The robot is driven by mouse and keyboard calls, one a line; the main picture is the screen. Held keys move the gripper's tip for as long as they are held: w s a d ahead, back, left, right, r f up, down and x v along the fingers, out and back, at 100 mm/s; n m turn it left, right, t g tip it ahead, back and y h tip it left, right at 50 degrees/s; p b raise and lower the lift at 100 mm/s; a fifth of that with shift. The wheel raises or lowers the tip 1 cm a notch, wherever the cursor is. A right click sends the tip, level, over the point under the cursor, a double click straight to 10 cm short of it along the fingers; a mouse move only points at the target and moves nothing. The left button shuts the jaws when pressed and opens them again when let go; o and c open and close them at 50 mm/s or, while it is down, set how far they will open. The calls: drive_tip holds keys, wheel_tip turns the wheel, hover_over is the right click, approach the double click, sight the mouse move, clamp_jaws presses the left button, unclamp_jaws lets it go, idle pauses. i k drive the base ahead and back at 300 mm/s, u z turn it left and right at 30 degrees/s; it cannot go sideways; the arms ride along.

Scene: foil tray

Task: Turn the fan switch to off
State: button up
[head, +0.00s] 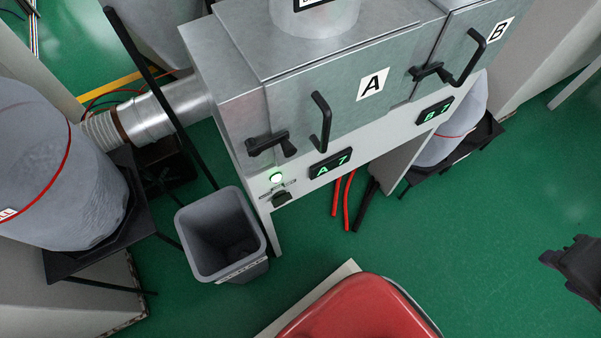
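A small black rotary switch (281,198) sits on the lower left of the front of a grey metal cabinet (225,110), near its left leg. A small label lies between the two, too small to read. The switch's exact setting is too small to tell. A dark part of my gripper (572,262) shows at the right edge, cut off by the frame. It is far to the right of the switch and apart from the cabinet. Whether its fingers are open or shut cannot be seen.
Door A (345,105) and door B (470,50) are closed, with protruding black handles. A grey bin (222,235) stands close below the switch. Red hoses (341,200) hang under the cabinet. Green floor (480,230) is clear at right.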

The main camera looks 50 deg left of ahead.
sight(279, 198)
drive_tip(key=z, duration=0.15)
drive_tip(key=k, duration=1.05)
drive_tip(key=u, duration=2.8)
